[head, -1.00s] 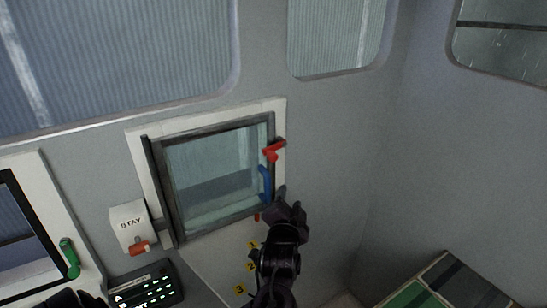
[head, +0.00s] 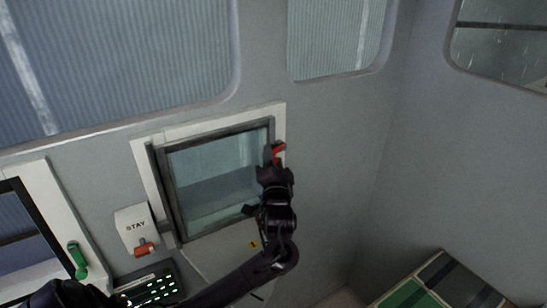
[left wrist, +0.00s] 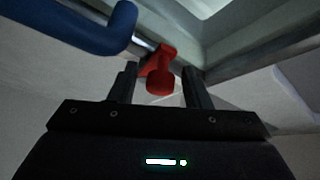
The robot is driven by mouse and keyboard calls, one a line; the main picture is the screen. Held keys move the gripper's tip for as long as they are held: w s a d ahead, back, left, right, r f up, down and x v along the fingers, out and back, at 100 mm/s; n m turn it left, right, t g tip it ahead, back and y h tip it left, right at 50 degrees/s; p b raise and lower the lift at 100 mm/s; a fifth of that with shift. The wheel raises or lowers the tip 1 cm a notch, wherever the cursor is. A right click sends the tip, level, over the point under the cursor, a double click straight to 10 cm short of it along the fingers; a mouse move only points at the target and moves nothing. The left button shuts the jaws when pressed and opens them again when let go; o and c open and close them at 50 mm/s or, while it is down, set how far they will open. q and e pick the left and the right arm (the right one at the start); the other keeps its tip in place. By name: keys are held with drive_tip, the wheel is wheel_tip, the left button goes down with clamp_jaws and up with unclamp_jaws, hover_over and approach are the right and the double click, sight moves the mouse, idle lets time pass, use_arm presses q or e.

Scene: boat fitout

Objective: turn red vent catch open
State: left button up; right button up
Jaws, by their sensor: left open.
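The red vent catch (head: 279,151) sits at the upper right side of the framed vent window (head: 210,175). Its lower part is hidden behind my left gripper (head: 273,168) in the head view. In the left wrist view the red catch (left wrist: 160,75) shows between the two dark fingers of my left gripper (left wrist: 160,88). The fingers are open, with gaps on both sides of the catch's round knob. A blue handle (left wrist: 95,28) is at the upper left of the wrist view; in the head view it is hidden behind my gripper. My right gripper is not in view.
A white STAY box (head: 135,227) with an orange-red lever is left of the window. A green handle (head: 78,260) is on another frame at far left. A dark panel with lit keys (head: 150,287) lies below. The wall right of the window is bare.

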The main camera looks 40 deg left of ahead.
use_arm(q)
drive_tip(key=shift+c, duration=0.2)
drive_tip(key=c, duration=0.9)
drive_tip(key=f+n+y+b, duration=0.1)
drive_tip(key=n+b, duration=0.2)
drive_tip(key=b, duration=0.2)
drive_tip(key=f+n+g+y+b, duration=0.1)
drive_tip(key=n+y+b, duration=0.1)
drive_tip(key=b, duration=0.3)
drive_tip(key=w+f+n+y+b, duration=0.1)
drive_tip(key=f+n+y+b, duration=0.1)
drive_tip(key=n+b, duration=0.2)
drive_tip(key=shift+w+d+b, duration=0.1)
drive_tip(key=shift+d+b, duration=0.2)
drive_tip(key=shift+b, duration=0.3)
clamp_jaws()
drive_tip(key=w+n+g+y+b, duration=0.1)
drive_tip(key=n+g+b, duration=0.2)
drive_tip(key=n+b, duration=0.2)
drive_tip(key=w+d+n+g+y+b, duration=0.1)
drive_tip(key=n+g+y+b, duration=0.1)
drive_tip(key=n+b, duration=0.3)
drive_tip(key=w+n+g+y+b, duration=0.1)
drive_tip(key=n+g+b, duration=0.2)
drive_tip(key=n+b, duration=0.2)
drive_tip(key=shift+w+d+f+n+g+y+b, duration=0.2)
drive_tip(key=shift+n+g+y+b, duration=0.2)
drive_tip(key=shift+b, duration=0.15)
drive_tip(key=shift+r, duration=0.15)
